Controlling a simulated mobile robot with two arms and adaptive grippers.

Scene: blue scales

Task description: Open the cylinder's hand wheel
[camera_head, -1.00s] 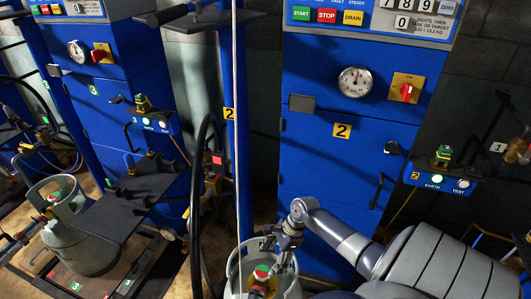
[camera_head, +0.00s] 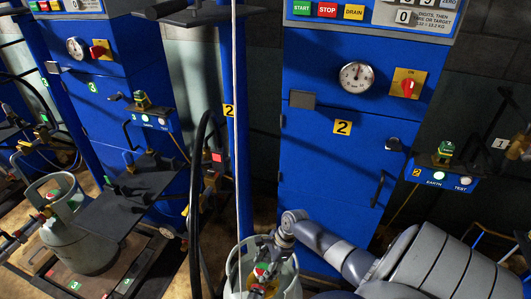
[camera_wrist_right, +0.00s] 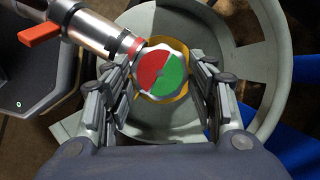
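The grey-green gas cylinder (camera_head: 288,287) stands at the bottom centre of the head view, with an open collar around its valve. Its hand wheel (camera_wrist_right: 162,75) has a red half and a green half in the right wrist view; it shows small in the head view (camera_head: 261,271). My right gripper (camera_wrist_right: 163,88) reaches down into the collar from above. In the head view the right gripper (camera_head: 268,252) partly covers the valve. My left gripper is not in view.
A metal filling connector (camera_wrist_right: 95,35) with an orange lever meets the valve at upper left. The collar's rim (camera_wrist_right: 272,75) surrounds the fingers. Blue scale cabinet 2 (camera_head: 330,190) stands behind, with a thin pole and black hoses at left. Another cylinder (camera_head: 85,250) stands further left.

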